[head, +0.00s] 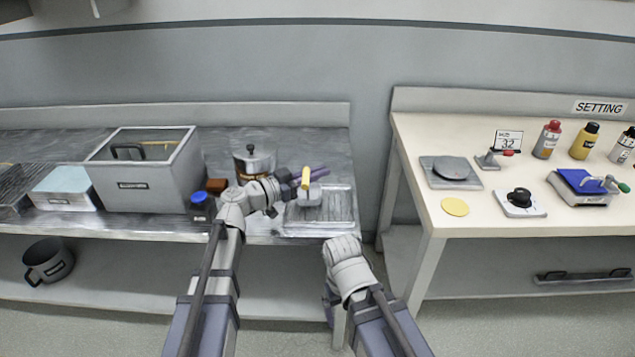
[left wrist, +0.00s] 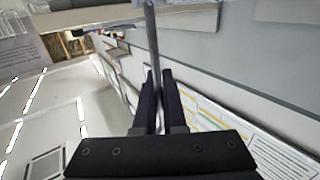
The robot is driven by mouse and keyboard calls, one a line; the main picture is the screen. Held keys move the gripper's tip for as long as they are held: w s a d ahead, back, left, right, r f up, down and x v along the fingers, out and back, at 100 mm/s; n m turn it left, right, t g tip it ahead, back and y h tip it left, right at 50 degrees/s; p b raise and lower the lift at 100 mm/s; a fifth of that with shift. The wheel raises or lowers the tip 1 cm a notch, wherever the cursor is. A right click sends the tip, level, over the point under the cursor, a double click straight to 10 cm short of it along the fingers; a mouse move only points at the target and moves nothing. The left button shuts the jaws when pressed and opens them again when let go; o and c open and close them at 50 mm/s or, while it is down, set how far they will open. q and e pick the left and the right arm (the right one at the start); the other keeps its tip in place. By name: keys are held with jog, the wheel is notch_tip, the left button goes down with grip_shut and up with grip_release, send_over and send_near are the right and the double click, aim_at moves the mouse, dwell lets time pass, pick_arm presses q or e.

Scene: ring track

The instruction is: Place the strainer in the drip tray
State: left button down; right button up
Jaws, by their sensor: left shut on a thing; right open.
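My left gripper (head: 318,173) is over the back of the ribbed metal drip tray (head: 342,207) on the left counter. In the left wrist view its dark fingers (left wrist: 158,92) are shut on a thin grey bar (left wrist: 151,45), which looks like part of the strainer seen edge-on. The strainer's full shape is not clear in the head view. A small yellow-topped piece with a pale lower part (head: 307,194) shows by the fingers, at the tray's left end; I cannot tell whether it touches them. My right gripper (head: 343,250) is lower, in front of the counter, its fingers mostly hidden.
A moka pot (head: 254,162), a blue-capped jar (head: 200,204) and a large grey bin (head: 150,180) stand left of the tray. A gap separates this counter from the right table (head: 480,222), which holds a scale, bottles and other items. A dark mug (head: 47,262) is on the lower shelf.

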pick_arm(q)
jog(key=shift+f, duration=0.25)
pick_arm(e)
jog(key=shift+f, duration=0.25)
pick_arm(q)
jog(key=shift+f, duration=0.2)
jog(key=c, duration=1)
grip_release()
jog(key=shift+r, duration=0.2)
jog(key=v, duration=1.2)
